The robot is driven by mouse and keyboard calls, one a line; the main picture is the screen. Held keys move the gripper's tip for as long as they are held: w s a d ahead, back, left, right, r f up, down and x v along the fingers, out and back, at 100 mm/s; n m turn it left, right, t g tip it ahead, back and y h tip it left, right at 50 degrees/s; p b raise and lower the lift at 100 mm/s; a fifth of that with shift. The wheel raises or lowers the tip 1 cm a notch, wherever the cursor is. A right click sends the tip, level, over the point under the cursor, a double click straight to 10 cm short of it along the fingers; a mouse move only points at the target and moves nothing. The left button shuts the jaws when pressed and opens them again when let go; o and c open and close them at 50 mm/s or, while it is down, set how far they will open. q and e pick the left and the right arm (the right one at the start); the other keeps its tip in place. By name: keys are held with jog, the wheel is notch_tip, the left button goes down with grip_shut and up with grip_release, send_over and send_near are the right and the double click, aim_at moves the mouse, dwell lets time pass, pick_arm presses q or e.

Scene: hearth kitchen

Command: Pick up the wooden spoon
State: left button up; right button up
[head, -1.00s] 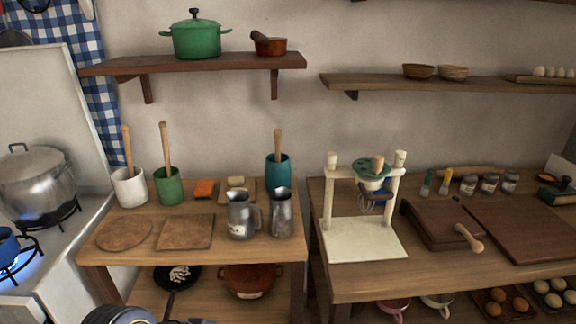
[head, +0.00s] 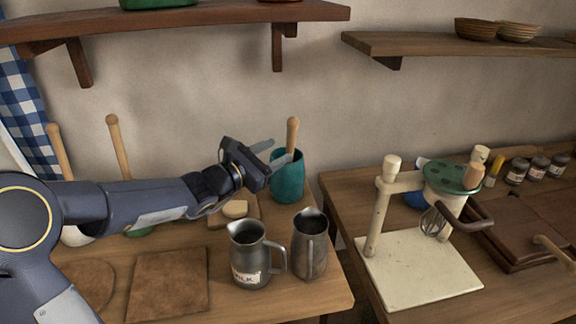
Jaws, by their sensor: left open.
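A wooden handle (head: 292,135) stands nearly upright in a teal crock (head: 288,186) at the back right of the left table; its lower end is hidden inside. Two more wooden handles stand at the left, one (head: 60,152) in a mostly hidden white crock (head: 74,236) and one (head: 119,150) above a mostly hidden green crock. I cannot tell which handle is the spoon's. My left gripper (head: 273,152) is open and empty, its fingers pointing right at the teal crock's handle, near its rim. I cannot tell whether they touch. My right gripper is out of view.
Two metal jugs, one labelled milk (head: 248,262) and one plain (head: 310,252), stand in front of the teal crock. A cream stand (head: 420,275) with a whisk is on the right table. A shelf (head: 180,22) hangs above.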

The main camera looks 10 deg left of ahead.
aim_at(288, 145)
pick_arm(q)
jog(key=x, duration=0.3)
jog(key=p+x, duration=0.1)
jog(key=x, duration=0.2)
jog(key=shift+w+d+r, duration=0.2)
jog(key=shift+w+d, duration=0.05)
jog(key=shift+w+d+p, duration=0.25)
jog(key=shift+w+p, duration=0.05)
jog(key=shift+w, duration=0.1)
grip_shut()
